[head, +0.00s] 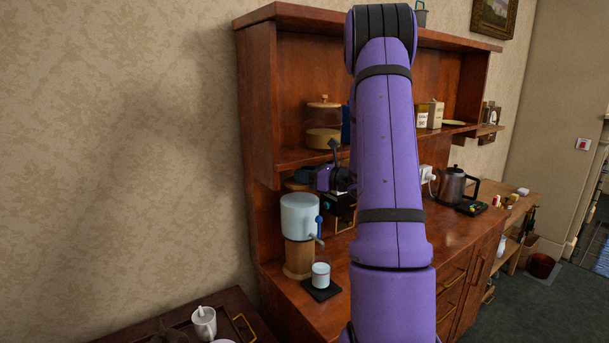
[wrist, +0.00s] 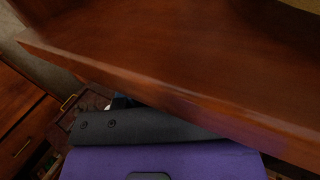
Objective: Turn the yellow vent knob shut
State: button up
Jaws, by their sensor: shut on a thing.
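My gripper (head: 341,180) is under the shelf of the wooden hutch, partly hidden behind my purple arm. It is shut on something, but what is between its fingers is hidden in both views. I cannot make out the yellow vent knob in either view. A dark device with a teal part and a yellow frame (head: 346,222) is just below my gripper, mostly covered by the arm. The wrist view shows a dark grey part and purple body of my gripper close below the shelf edge (wrist: 150,85), with no fingertips visible.
A drink dispenser (head: 300,216) stands left of my gripper, with a glass (head: 320,274) on a black mat before it. The hutch shelf (head: 296,158) is close above. A kettle (head: 453,186) and a white plug (head: 428,173) are right of my arm.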

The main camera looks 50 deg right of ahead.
jog(key=shift+m+h, duration=0.3)
jog(key=shift+h, duration=0.2)
jog(key=m+h, duration=0.2)
jog(key=h, duration=0.1)
jog(key=shift+a+t+h, duration=0.3)
jog(key=shift+a+m+h, duration=0.15)
jog(key=shift+m+h, duration=1.45)
jog(key=shift+h, duration=0.6)
jog(key=o, duration=0.9)
jog(key=shift+c, duration=0.2)
